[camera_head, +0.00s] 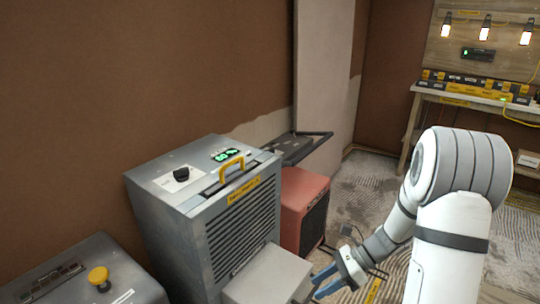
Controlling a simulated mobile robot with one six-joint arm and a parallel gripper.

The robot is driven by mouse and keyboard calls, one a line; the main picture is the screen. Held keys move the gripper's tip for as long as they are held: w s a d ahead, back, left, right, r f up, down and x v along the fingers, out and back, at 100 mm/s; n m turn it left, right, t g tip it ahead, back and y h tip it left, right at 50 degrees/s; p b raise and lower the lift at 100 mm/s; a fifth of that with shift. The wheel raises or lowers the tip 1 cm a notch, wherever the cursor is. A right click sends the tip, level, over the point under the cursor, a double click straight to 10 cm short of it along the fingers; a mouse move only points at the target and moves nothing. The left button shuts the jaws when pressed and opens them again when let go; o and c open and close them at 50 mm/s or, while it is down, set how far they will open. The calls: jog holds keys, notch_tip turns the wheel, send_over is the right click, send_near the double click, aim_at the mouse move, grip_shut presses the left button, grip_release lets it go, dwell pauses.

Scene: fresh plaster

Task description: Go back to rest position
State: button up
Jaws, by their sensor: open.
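My gripper (326,281) is at the lower middle, with its blue fingers apart and nothing visible between them. It is just right of a light grey box (268,276) that stands in front of a grey dehumidifier-like machine (240,232). I cannot tell whether the fingertips touch the box. My white arm rises at the right and bends down to the left toward the gripper. The grey machine has a yellow handle (232,166), a black knob (181,174) and a green lit display (227,154) on top.
A red heater-like unit (304,208) stands behind the gripper. A wooden workbench (448,97) under hanging lamps is at the back right. Patterned floor (370,195) lies open between them.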

jog(key=s+r+n+t+h+p, duration=0.1)
jog(key=s+r+n+h+p, duration=0.2)
jog(key=r+n, duration=0.3)
jog(key=s+d+r+n+t+h+p, duration=0.1)
jog(key=s+r+n+t+h+p, duration=0.1)
jog(key=s+r+n+h+p, duration=0.2)
jog(key=s+r+n+t+h+p, duration=0.1)
jog(key=s+r+n+h+p, duration=0.2)
jog(key=r+n, duration=0.6)
jog(key=s+r+p, duration=0.2)
jog(key=s+r, duration=0.1)
jog(key=r, duration=0.5)
jog(key=shift+d+r+n+t+h, duration=0.3)
jog(key=shift+d+n+t+h, duration=0.1)
jog(key=shift+s, duration=0.1)
jog(key=shift+c, duration=0.2)
